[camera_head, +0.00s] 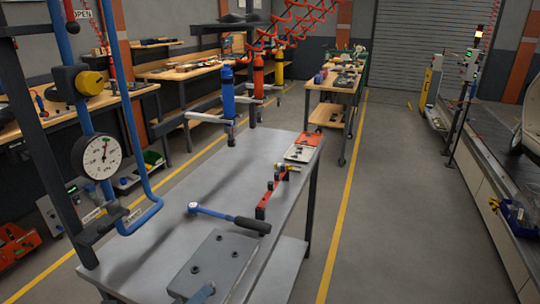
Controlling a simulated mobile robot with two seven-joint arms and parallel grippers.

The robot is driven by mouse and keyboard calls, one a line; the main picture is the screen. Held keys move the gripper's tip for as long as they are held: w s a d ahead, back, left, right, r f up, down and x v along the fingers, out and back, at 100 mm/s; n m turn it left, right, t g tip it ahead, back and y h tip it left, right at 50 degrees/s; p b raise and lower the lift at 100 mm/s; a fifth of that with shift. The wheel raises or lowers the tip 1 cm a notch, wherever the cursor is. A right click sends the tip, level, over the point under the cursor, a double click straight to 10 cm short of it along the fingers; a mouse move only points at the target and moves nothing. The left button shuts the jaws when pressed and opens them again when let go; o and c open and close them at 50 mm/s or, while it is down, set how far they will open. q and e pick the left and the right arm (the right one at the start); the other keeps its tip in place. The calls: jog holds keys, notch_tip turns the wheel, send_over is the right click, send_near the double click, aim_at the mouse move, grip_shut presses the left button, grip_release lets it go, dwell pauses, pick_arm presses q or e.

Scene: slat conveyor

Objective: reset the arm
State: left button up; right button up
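Neither of my grippers shows in the head view, and no part of my arms can be made out with certainty. A grey metal workbench (150,258) stands in front of me. A torque wrench with a blue head and black handle (230,218) lies on it. A flat grey plate with several dark holes (212,262) lies at its near end. A small blue-grey piece (203,294) at the bottom edge is cut off, and I cannot tell what it is.
A red block tool (268,198) and a red-and-white tray (302,148) are on the bench. Blue piping with a round gauge (97,157) rises at left. Blue, red and yellow hanging tools are beyond. A conveyor (490,185) runs at right. The floor aisle (400,200) is clear.

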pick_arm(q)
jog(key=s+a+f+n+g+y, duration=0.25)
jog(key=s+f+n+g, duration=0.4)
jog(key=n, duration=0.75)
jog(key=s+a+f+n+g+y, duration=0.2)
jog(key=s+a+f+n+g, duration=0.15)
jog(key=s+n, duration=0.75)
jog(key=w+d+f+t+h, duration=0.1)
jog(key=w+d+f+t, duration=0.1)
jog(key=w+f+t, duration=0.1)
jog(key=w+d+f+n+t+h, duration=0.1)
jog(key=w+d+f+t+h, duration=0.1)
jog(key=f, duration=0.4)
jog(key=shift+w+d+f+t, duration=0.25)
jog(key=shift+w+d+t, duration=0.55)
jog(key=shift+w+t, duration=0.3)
